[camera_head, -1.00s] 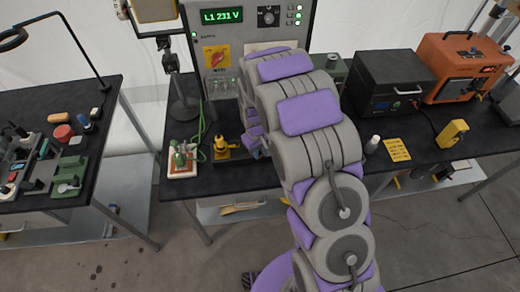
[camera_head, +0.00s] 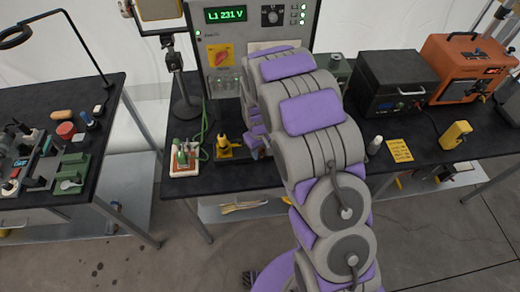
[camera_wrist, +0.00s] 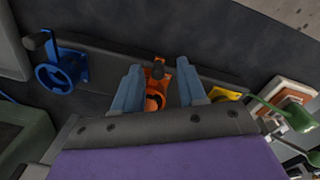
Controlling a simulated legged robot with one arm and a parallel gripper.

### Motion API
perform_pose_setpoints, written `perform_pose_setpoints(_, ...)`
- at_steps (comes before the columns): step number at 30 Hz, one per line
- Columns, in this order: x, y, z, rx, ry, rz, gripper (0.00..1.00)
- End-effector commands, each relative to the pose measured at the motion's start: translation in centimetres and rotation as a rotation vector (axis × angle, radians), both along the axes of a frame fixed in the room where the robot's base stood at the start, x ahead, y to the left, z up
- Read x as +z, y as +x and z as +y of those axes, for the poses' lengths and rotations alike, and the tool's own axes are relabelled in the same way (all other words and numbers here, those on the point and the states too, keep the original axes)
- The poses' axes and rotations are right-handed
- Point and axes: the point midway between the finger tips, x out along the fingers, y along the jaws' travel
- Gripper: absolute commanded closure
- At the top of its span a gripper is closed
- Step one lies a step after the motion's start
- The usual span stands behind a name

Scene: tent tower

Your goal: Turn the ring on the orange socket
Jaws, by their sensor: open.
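The orange socket (camera_wrist: 153,88) shows in the wrist view, on a dark rail between a blue socket and a yellow one. A dark cap or lever sits at its upper end. My gripper (camera_wrist: 159,73) is open, with one blue-grey finger on each side of the orange socket. I cannot tell whether either finger touches it. The lower part of the socket is partly hidden by my gripper body. In the head view my arm hides the orange socket and most of the gripper.
A blue socket (camera_wrist: 62,70) is at left and a yellow socket (camera_wrist: 226,93) close at right; it also shows in the head view (camera_head: 230,147). A white-based green device (camera_head: 184,157) stands beside it. The grey panel (camera_head: 225,55) rises behind. Black and orange boxes stand at right.

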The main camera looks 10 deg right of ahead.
Motion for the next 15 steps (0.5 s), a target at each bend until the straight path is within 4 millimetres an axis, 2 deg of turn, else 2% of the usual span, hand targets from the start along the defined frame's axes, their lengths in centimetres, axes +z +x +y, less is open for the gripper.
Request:
perform_pose_setpoints(5, 1.8, 0.1, 0.1, 0.0, 0.001, -0.006, 0.59)
perform_pose_setpoints(15, 9.3, 0.0, 0.5, 0.001, 0.0, -0.005, 0.59)
